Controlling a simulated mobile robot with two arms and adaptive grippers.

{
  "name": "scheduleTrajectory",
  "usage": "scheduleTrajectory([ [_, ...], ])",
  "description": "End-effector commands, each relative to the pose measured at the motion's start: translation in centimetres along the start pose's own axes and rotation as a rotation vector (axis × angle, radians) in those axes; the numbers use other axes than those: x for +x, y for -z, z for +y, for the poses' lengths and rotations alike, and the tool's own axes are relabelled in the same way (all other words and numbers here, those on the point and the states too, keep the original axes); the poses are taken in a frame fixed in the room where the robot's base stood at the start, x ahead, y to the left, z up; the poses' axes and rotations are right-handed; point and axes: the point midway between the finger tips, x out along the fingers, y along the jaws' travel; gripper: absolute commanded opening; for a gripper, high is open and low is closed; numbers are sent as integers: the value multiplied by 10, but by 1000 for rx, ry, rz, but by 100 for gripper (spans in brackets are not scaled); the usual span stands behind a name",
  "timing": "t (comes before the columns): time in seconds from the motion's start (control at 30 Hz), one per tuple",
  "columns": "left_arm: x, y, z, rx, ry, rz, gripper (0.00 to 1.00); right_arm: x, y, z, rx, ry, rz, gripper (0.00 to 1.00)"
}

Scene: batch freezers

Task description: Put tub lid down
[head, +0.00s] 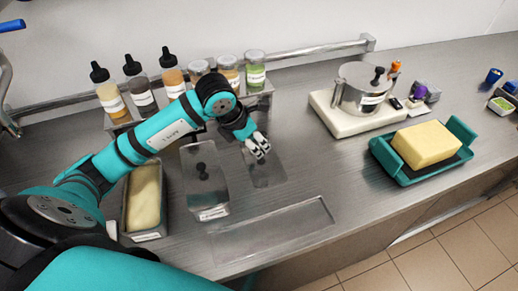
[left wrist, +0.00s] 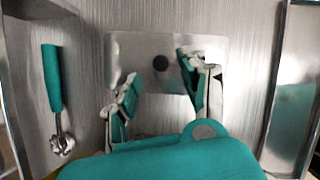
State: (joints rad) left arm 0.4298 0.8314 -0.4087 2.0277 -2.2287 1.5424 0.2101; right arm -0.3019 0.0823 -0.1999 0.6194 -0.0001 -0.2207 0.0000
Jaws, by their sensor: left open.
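The metal tub lid (head: 268,176) lies flat on the steel counter in the head view, partly hidden by my left gripper (head: 258,147). In the left wrist view the lid (left wrist: 140,48) shows as a shiny rectangular plate with a dark round knob (left wrist: 160,63). My left gripper (left wrist: 160,90) is open there, its fingers apart on either side of the knob and not closed on it. An uncovered tub (head: 151,237) of cream-coloured content stands at the left. My right gripper is not in view.
A covered metal tub (head: 207,192) stands left of the lid. Several bottles and jars stand behind. A pot (head: 358,88) and a butter tray (head: 403,177) are at the right. A teal-handled scoop (left wrist: 52,80) shows in the wrist view. The counter right of the lid is clear.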

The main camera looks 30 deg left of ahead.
Motion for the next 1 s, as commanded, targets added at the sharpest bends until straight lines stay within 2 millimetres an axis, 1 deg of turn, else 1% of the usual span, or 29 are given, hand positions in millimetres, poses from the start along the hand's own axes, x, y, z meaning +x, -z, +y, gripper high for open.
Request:
scheduleTrajectory([
  [0.03,-11,0,1,4,-5,-3,44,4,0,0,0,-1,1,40],
  [0.1,-27,0,1,3,-5,-3,44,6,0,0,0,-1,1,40],
  [0.2,-46,0,0,3,-4,-2,44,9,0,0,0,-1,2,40],
  [0.3,-60,0,1,2,-3,-2,44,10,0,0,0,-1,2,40],
  [0.4,-70,0,0,1,-2,0,44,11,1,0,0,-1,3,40],
  [0.57,-75,1,0,1,-1,2,44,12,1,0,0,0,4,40],
  [1.0,-75,0,0,1,0,1,44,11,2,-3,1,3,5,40],
])
